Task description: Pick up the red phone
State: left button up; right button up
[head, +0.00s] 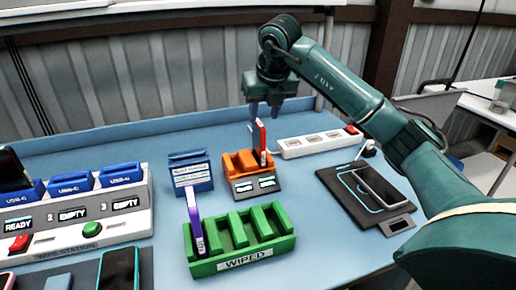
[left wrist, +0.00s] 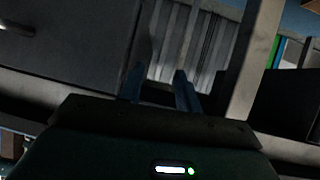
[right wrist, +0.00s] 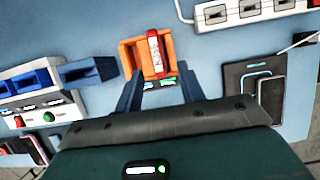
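The red phone (head: 262,139) stands upright in the right part of the orange holder (head: 238,167) on the blue table. In the right wrist view the red phone (right wrist: 155,52) shows from above, in the orange holder (right wrist: 129,57). My right gripper (head: 264,124) is above and behind the phone in the head view. In the right wrist view my right gripper (right wrist: 160,88) is open, its fingers apart with the phone just beyond the gap between them. My left gripper (left wrist: 160,85) is open and empty, facing a dark cabinet area away from the table top.
A green WIPED rack (head: 240,247) holding a purple phone (head: 195,220) stands in front. A blue box (head: 190,173) is left of the orange holder. A white power strip (head: 315,142) and black charging pad (head: 350,205) lie right. A charging station (head: 80,225) is left.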

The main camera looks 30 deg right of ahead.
aim_at(259, 132)
jog(key=x, duration=0.4)
jog(key=p+x, duration=0.1)
jog(key=x, duration=0.3)
jog(key=shift+a+f, duration=0.1)
jog(key=shift+a, duration=0.1)
grip_shut()
